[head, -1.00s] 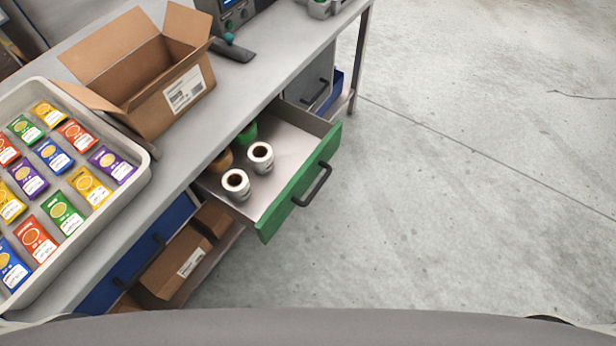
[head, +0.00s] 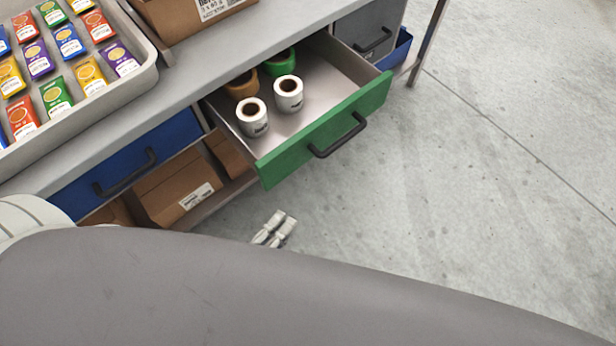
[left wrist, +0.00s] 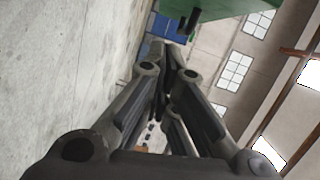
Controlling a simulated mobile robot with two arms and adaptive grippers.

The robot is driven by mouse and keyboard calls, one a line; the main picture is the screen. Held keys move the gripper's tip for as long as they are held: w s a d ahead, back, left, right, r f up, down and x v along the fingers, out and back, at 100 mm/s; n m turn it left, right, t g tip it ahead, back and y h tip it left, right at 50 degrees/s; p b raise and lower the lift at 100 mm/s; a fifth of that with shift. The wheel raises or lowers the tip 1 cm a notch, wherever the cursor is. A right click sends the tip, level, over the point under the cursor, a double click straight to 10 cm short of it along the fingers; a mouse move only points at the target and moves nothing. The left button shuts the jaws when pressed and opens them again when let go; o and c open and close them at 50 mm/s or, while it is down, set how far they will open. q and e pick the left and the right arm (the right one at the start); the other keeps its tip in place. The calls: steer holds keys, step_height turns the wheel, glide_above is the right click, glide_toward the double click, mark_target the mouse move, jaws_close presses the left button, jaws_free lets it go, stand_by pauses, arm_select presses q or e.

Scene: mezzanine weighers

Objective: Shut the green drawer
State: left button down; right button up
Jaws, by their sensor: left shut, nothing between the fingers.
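The green drawer (head: 325,132) stands pulled out from under the grey bench, with a black bar handle (head: 338,136) on its front. Inside it are two white label rolls, an orange roll and a green roll. My left gripper (head: 274,229) shows in the head view below the drawer's near corner, apart from the drawer front. Its fingers (left wrist: 172,66) are shut and empty in the left wrist view, where part of the green front (left wrist: 193,10) shows at the top. My right gripper is not in view.
A blue drawer (head: 130,162) is shut to the left. Cardboard boxes (head: 178,190) sit on the shelf below. A grey tray of colourful packets (head: 140,82) and an open carton (head: 190,14) stand on the bench. The concrete floor (head: 480,210) to the right is clear.

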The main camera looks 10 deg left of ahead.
mark_target(242, 124)
arm_select(q)
steer(key=w+d+r+m+p, duration=0.1)
steer(key=w+r, duration=0.1)
steer(key=w, duration=0.9)
steer(key=shift+w+r+t+h+p, duration=0.35)
steer(key=shift+t+h+p, duration=0.05)
steer(key=shift+a, duration=0.1)
steer(key=w+a, duration=0.3)
steer(key=a, duration=0.2)
steer(key=w+a, duration=0.4)
steer(key=a, duration=0.1)
steer(key=w+a+b, duration=0.1)
steer(key=w+a, duration=0.2)
steer(key=a, duration=0.1)
steer(key=shift+w+a, duration=0.75)
steer(key=shift+a, duration=0.15)
